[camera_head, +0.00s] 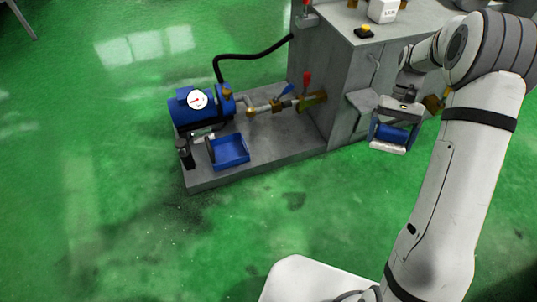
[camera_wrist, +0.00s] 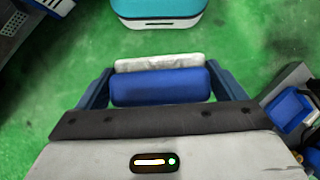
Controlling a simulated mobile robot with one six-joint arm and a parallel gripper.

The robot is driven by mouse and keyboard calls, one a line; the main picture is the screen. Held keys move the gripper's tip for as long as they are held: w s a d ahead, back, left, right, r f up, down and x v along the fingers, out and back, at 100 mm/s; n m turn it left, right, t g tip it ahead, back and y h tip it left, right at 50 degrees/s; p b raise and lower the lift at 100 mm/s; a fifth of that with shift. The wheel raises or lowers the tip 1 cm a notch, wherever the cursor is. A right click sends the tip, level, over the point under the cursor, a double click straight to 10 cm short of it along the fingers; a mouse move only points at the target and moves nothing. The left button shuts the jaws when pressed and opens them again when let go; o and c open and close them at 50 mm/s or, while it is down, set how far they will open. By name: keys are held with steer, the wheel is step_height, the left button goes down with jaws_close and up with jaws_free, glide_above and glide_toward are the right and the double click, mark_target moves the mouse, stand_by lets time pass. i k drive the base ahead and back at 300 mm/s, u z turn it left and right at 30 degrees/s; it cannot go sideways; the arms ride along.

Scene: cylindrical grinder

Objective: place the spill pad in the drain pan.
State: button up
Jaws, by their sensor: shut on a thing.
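The spill pad (camera_wrist: 160,85) looks like a blue roll with a pale grey-white strip along its far side. It lies crosswise between the fingers of my gripper (camera_wrist: 160,68), which are shut on its two ends. In the head view the spill pad (camera_head: 391,134) hangs in my gripper (camera_head: 390,143) above the green floor, right of the machine's plinth. The drain pan (camera_head: 230,152) is a shallow blue open tray on the plinth, well left of my gripper. The drain pan (camera_wrist: 288,108) also shows partly at the right edge of the wrist view.
A blue pump (camera_head: 200,106) with a gauge, a black bottle (camera_head: 185,153) and a valve pipe (camera_head: 268,108) surround the pan. The grey machine cabinet (camera_head: 335,70) stands between pan and gripper at the back. A teal and white box (camera_wrist: 158,12) is ahead.

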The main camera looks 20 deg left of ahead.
mark_target(229, 154)
steer(key=u, duration=0.95)
steer(key=i, duration=1.65)
steer(key=u, duration=0.05)
